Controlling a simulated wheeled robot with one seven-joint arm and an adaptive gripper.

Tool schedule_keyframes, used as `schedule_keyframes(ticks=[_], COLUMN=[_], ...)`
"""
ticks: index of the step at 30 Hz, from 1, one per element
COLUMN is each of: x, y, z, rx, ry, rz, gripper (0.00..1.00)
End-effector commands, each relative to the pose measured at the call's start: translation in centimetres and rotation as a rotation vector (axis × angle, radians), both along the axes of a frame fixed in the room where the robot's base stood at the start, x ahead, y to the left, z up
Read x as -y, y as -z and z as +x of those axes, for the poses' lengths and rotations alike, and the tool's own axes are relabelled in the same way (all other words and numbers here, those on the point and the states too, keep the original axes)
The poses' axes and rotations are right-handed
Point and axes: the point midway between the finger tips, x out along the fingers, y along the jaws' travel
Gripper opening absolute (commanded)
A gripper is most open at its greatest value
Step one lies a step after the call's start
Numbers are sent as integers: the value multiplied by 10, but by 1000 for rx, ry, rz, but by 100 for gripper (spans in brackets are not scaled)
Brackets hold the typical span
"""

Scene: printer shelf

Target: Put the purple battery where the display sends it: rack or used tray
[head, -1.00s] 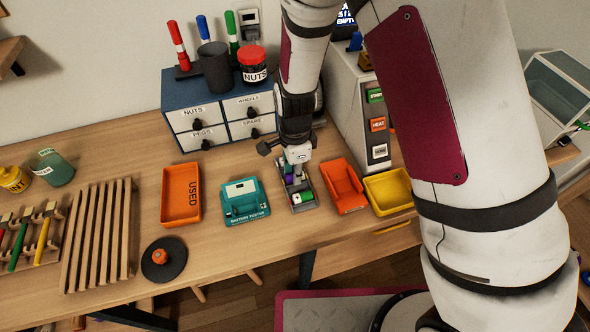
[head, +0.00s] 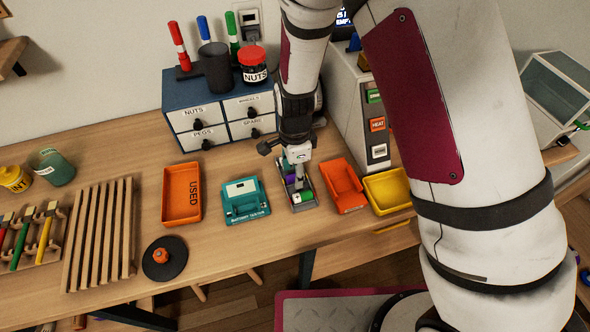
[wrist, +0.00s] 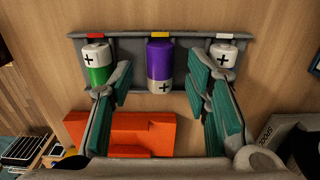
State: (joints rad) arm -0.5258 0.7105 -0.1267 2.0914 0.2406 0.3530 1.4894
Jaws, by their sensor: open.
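The purple battery (wrist: 159,62) stands in the middle place of a grey holder (wrist: 129,50), below a yellow mark. Its plus sign is at the lower end in the wrist view. My gripper (wrist: 158,78) is open, with its teal-padded fingers on either side of the purple battery and apart from it. In the head view my gripper (head: 298,160) is over the holder (head: 313,187) and hides part of it. The orange used tray (head: 168,195) is empty, at the left. The display (head: 344,17) is mostly behind my arm and its text cannot be read.
A green-and-white battery (wrist: 96,66) and a white-topped battery (wrist: 222,58) flank the purple one. A teal battery tester (head: 244,201) is left of the holder. An orange container (head: 343,186) and a yellow tray (head: 388,190) are to its right.

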Motion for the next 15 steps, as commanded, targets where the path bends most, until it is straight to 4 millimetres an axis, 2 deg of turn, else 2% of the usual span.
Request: schedule_keyframes(ticks=[15], x=[0], y=[-31], z=[-1], rx=[2], ry=[0], rz=[1], gripper=[44])
